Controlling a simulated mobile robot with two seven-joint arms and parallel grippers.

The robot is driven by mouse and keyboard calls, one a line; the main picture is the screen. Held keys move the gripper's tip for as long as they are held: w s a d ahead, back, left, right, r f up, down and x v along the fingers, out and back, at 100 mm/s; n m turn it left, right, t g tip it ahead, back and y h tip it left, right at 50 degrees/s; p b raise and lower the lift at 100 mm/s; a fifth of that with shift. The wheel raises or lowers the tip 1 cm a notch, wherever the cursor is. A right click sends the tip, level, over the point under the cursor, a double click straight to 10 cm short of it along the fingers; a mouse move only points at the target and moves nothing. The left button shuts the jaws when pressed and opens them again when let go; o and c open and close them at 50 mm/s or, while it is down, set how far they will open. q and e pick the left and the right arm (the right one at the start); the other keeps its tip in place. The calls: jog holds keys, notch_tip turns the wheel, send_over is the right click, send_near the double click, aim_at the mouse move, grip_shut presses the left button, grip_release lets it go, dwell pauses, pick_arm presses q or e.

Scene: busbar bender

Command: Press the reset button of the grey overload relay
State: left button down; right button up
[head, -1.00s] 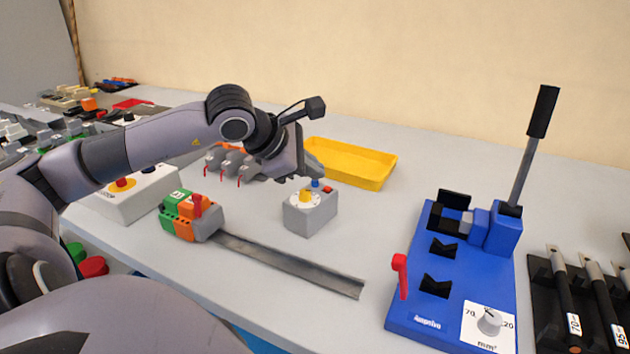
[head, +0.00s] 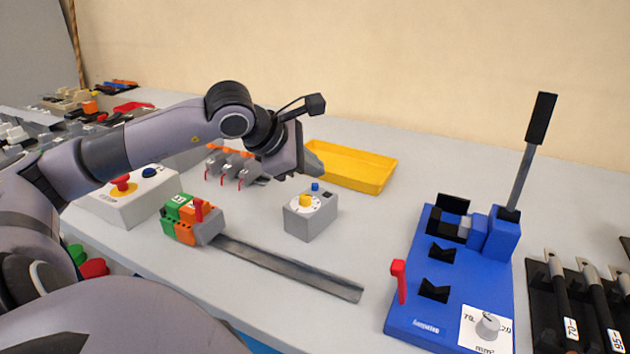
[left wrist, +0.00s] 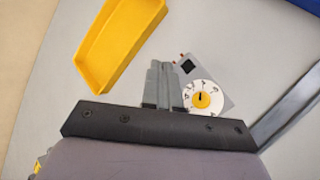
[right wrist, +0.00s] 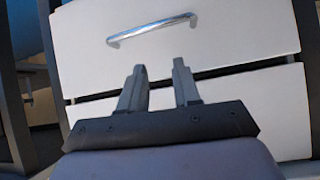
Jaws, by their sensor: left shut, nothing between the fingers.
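The grey overload relay (head: 311,218) stands on the bench near the middle of the head view. Its top carries a white dial with a yellow knob (head: 305,201), a blue button (head: 315,187) and a small dark square (head: 327,194). The relay also shows in the left wrist view (left wrist: 218,83), where the blue button is not visible. My left gripper (head: 314,170) is shut and empty, just above and behind the relay's blue button. Its closed fingers (left wrist: 163,66) lie beside the dial in the left wrist view. My right gripper (right wrist: 160,66) is open and empty, facing white drawers.
A yellow tray (head: 352,182) lies behind the relay. A metal bar (head: 290,270) runs from green and orange terminal blocks (head: 185,220) in front. A blue busbar bender (head: 450,290) stands right. A control box (head: 130,205) and grey levered parts (head: 230,168) are left.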

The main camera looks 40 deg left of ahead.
aim_at(311, 192)
pick_arm(q)
jog(key=shift+r+p, duration=2)
jog(key=shift+r, duration=0.45)
